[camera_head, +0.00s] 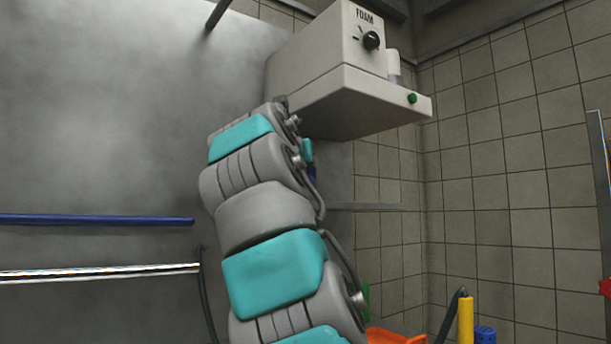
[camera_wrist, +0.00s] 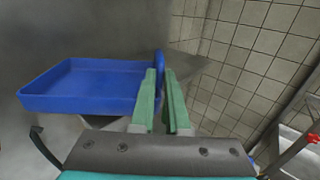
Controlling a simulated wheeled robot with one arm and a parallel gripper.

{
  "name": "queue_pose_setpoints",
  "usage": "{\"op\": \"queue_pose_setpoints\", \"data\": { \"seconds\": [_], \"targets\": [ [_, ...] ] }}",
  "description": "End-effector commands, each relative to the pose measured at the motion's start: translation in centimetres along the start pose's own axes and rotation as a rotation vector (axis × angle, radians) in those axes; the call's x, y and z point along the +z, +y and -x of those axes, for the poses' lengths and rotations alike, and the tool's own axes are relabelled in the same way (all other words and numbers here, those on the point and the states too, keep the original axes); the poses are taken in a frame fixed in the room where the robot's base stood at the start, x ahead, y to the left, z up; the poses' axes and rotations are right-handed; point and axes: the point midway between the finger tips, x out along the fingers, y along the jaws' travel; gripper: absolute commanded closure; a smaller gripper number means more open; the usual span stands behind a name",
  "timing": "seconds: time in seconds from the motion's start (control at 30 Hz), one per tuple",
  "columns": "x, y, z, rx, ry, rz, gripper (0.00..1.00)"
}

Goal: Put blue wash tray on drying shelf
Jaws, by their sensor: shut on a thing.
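The blue wash tray (camera_wrist: 85,103) is a shallow rectangular tray on the left of the wrist view, its open inside facing the camera. My gripper (camera_wrist: 160,76) has two green fingers and is shut on the upright blue part at the tray's right end. The tray extends left from the fingers. In the head view my arm hides most of the gripper and tray; only a small blue patch shows beside the arm. A thin grey ledge (camera_head: 366,207) sticks out by the tiled wall right of my arm. I cannot tell whether it is the drying shelf.
A grey FOAM machine (camera_head: 340,75) with a knob and green button overhangs near my arm's far end. A blue bar (camera_head: 95,220) and a shiny metal rail (camera_head: 95,272) run at left. An orange item (camera_head: 395,337) and a yellow handle (camera_head: 465,320) stand low right.

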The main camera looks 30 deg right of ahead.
Motion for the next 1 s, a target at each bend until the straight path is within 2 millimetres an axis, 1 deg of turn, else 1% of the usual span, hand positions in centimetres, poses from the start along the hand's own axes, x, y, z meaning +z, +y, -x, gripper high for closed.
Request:
{"op": "queue_pose_setpoints", "data": {
  "seconds": [0.07, 0.1, 0.2, 0.73, 0.77, 1.0],
  "targets": [
    [-0.4, -0.3, -0.1, -0.009, 0.002, 0.0, 1.0],
    [-1.1, -0.1, -0.1, -0.005, 0.004, 0.0, 1.0],
    [-1.8, -0.1, -0.2, -0.003, 0.004, -0.001, 1.0],
    [-2.5, 0.0, -0.2, -0.002, 0.004, -0.002, 1.0],
    [-2.5, 0.0, -0.2, -0.002, 0.004, -0.002, 0.86],
    [-2.4, 0.0, -0.2, -0.002, 0.004, -0.002, 0.59]
  ]
}}
